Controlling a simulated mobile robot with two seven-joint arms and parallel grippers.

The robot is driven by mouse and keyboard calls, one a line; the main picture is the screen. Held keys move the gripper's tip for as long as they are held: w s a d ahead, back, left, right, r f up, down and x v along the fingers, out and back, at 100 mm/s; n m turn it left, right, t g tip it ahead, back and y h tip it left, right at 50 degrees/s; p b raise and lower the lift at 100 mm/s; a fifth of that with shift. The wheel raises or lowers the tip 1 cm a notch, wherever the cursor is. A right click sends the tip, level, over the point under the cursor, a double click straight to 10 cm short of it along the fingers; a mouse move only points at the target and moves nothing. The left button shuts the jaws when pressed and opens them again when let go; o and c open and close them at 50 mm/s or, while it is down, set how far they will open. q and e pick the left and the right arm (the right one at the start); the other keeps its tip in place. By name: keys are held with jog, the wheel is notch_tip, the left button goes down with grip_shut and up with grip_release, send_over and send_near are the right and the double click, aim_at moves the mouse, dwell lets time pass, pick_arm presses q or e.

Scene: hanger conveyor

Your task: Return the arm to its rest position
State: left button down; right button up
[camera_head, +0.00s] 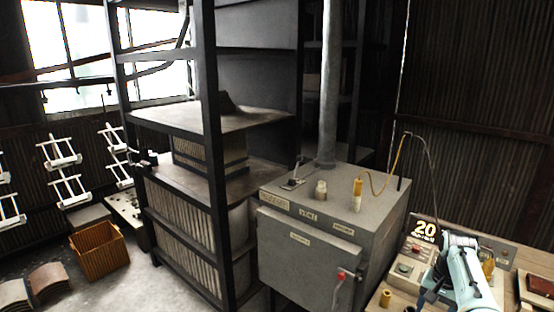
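One pale blue and white arm of mine, which I take to be my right arm, shows at the bottom right over the wooden bench (392,284). Its dark gripper end (430,296) is low and small near the frame's bottom edge. I cannot make out its fingers or whether it holds anything. It is in front of a grey control box (411,262) with buttons and a lit "20" display (425,229). My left gripper is not in view.
A grey metal cabinet (303,262) with a chimney pipe (330,85) stands left of the bench. A dark shelf frame (213,150) is beside it. White hangers (68,186) hang from a rail at left. A wooden crate (99,250) sits on the floor.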

jog(key=s+a+f+n+y, duration=0.1)
jog(key=a+f, duration=0.3)
jog(key=f, duration=0.6)
jog(key=s+a+f+n, duration=0.1)
jog(key=s+a+f, duration=0.15)
jog(key=f, duration=0.65)
jog(key=a+f+n+y, duration=0.1)
jog(key=a+f, duration=0.3)
jog(key=f, duration=0.6)
jog(key=s+a+f, duration=0.7)
jog(key=s, duration=0.1)
jog(key=s+a+f+n+y, duration=0.1)
jog(key=s+a, duration=0.4)
jog(key=s, duration=0.4)
jog(key=s+a+f, duration=0.2)
jog(key=s+a, duration=0.4)
jog(key=s, duration=0.3)
jog(key=shift+s+a+f+n+y, duration=0.15)
jog(key=shift+s+n+y, duration=0.25)
